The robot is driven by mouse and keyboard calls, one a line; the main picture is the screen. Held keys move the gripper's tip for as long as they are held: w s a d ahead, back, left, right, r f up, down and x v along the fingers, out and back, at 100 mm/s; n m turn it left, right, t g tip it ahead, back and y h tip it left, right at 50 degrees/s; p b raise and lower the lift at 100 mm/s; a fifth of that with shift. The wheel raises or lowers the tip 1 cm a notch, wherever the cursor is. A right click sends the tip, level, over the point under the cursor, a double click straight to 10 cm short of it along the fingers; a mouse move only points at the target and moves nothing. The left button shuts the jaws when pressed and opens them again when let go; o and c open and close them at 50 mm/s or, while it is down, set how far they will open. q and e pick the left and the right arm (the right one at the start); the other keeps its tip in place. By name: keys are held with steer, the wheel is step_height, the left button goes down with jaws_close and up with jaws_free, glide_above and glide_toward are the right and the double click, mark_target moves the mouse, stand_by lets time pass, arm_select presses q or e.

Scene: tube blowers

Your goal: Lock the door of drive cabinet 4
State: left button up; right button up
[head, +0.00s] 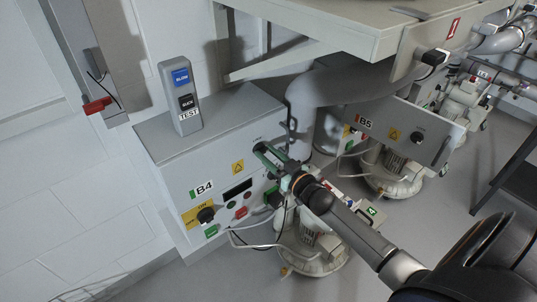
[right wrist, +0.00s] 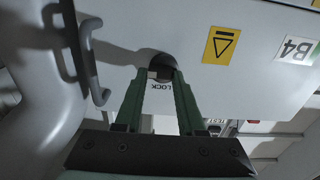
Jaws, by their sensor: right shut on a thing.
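Drive cabinet 4 (head: 160,140) is the grey box marked B4 in the head view, with its door front (head: 215,172) looking flush. In the right wrist view the door (right wrist: 230,90) shows upside down, with a yellow warning label and a B4 label. A dark round lock (right wrist: 155,58) sits in it, with the word LOCK beside it. My right gripper (head: 264,152) reaches the upper right of the door. In the wrist view its green fingers (right wrist: 160,75) are shut on the lock's knob, which is partly hidden between the tips. My left gripper is not in view.
A BLOW/SUCK test box (head: 181,98) stands on the cabinet. A grey hook-like handle (right wrist: 95,60) and a thick pipe (right wrist: 40,110) are close beside the gripper. Cabinet B5 (head: 400,130) and pumps stand to the right. A red-handled item (head: 97,105) hangs at left.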

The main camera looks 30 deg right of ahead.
jaws_close()
